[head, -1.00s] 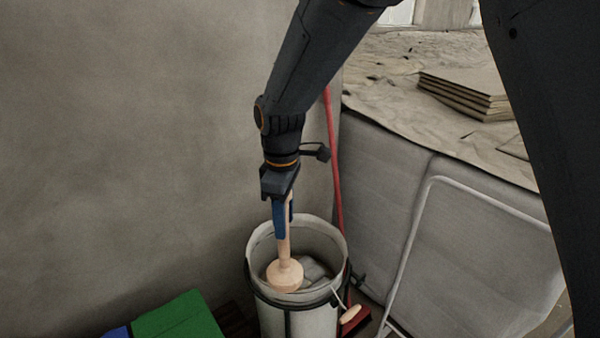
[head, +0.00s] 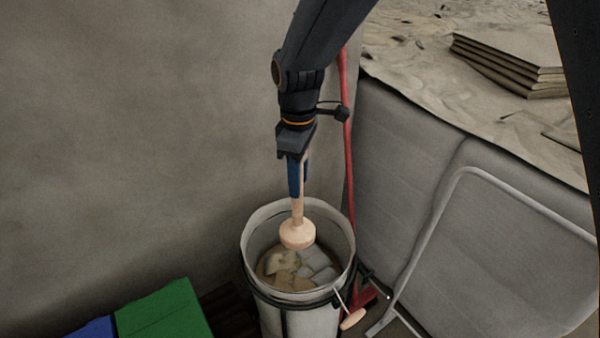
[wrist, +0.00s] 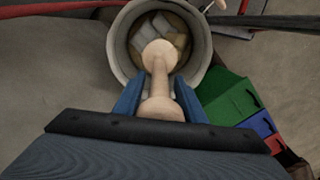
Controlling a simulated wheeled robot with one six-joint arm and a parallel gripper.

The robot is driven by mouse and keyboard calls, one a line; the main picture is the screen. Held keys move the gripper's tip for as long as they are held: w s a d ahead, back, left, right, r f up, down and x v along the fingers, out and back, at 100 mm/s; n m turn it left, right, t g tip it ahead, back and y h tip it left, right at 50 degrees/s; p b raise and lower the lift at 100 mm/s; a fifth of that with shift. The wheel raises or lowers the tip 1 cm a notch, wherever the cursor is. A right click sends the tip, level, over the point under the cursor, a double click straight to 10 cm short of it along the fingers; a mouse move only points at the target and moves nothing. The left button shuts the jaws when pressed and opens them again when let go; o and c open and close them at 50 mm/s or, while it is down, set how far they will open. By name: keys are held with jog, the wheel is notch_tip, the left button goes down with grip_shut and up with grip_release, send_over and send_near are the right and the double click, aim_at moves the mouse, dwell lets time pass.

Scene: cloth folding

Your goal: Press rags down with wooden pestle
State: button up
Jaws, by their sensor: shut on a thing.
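My gripper (head: 298,178) is shut on the wooden pestle (head: 297,232), which hangs nearly upright with its round head down. The pestle head is over the mouth of the bucket (head: 247,243), above the rags and apart from them as far as I can tell. The rags (head: 285,268), pale grey and tan, lie in the bucket in water or a dark bottom. In the wrist view the blue fingers (wrist: 128,100) flank the pestle (wrist: 160,62), and its head covers part of the rags (wrist: 150,30).
Green (head: 160,312) and blue (head: 92,328) boxes stand left of the bucket. A red pole (head: 348,150) leans behind it. A pale metal frame (head: 425,235) stands to the right before a grey block. Stacked boards (head: 508,62) lie on top at the back right. A wall fills the left.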

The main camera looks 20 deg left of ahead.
aim_at(299, 213)
jog(key=shift+f+b, duration=4.15)
jog(key=shift+f, duration=1.95)
